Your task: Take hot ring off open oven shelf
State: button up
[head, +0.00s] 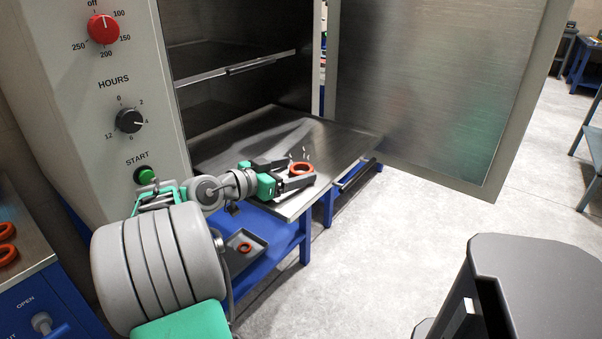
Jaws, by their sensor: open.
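An orange-red ring (301,168) lies on the pulled-out metal oven shelf (345,150), near its front part. My gripper (302,173) is open at the ring, with its dark fingers on either side of it in the picture. I cannot tell whether the fingers touch the ring. The oven door (430,90) stands wide open to the right. The oven's inside shows behind the shelf, with another rack higher up.
A small dark tray (240,254) with another orange-red ring (245,247) sits below the shelf, on the blue stand (290,245). More rings lie on a bench at the far left (8,256). The oven control panel (120,100) is close to my arm. Open floor lies to the right.

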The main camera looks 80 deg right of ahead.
jog(key=shift+s+d, duration=0.2)
jog(key=shift+d, duration=0.1)
jog(key=shift+c, duration=0.5)
jog(key=c, duration=1.3)
